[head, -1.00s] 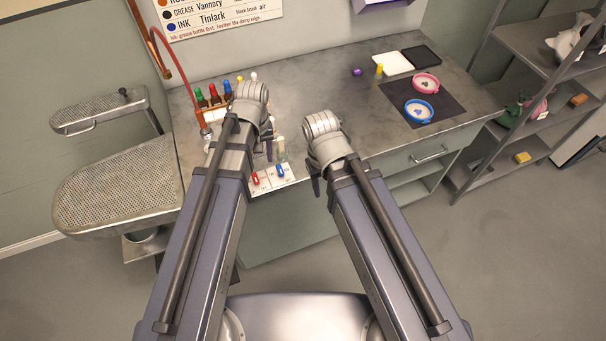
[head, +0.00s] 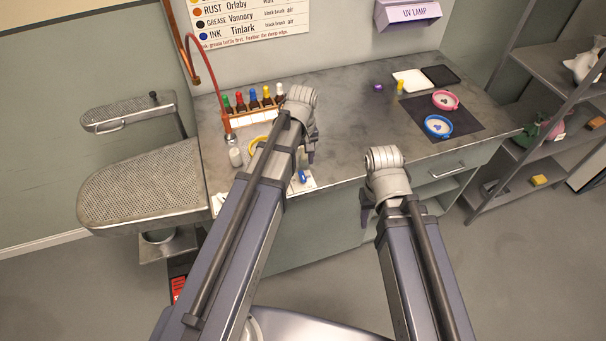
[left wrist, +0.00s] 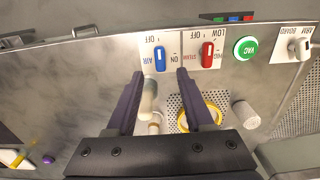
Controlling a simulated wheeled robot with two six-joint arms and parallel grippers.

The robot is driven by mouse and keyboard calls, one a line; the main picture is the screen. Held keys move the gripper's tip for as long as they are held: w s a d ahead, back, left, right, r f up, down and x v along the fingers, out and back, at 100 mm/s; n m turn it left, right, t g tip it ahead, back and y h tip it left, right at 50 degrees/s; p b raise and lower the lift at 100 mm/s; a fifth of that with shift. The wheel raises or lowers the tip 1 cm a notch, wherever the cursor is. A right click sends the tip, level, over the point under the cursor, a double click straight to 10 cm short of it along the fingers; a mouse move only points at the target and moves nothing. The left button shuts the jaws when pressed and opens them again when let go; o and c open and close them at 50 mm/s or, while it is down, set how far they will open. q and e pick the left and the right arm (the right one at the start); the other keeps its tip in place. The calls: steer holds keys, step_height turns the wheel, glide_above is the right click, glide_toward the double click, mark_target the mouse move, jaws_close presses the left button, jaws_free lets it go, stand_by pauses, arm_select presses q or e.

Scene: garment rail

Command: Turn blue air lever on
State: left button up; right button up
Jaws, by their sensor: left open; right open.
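The blue air lever (left wrist: 160,58) is on a white plate in the left wrist view, marked AIR, OFF and ON. Its long side runs up and down the picture, its upper end towards OFF. It also shows in the head view (head: 302,176) at the table's front edge, beside my left arm. My left gripper (left wrist: 157,76) is open and empty; the lever lies just beyond the gap between its fingertips, apparently untouched. It also shows in the head view (head: 311,155). My right gripper (head: 366,212) is open and empty in front of the table.
A red steam lever (left wrist: 208,50) sits beside the blue one, near the right finger. A green VAC button (left wrist: 246,48) and an arm board lever (left wrist: 299,46) are further right. Bottles (head: 254,100) and a yellow ring (head: 257,142) stand behind my left arm.

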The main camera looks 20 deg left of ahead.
mark_target(302, 175)
arm_select(q)
step_height(302, 175, down, 6)
steer(key=b, duration=0.5)
steer(key=shift+f+b, duration=0.2)
steer(key=shift+b, duration=0.15)
jaws_close()
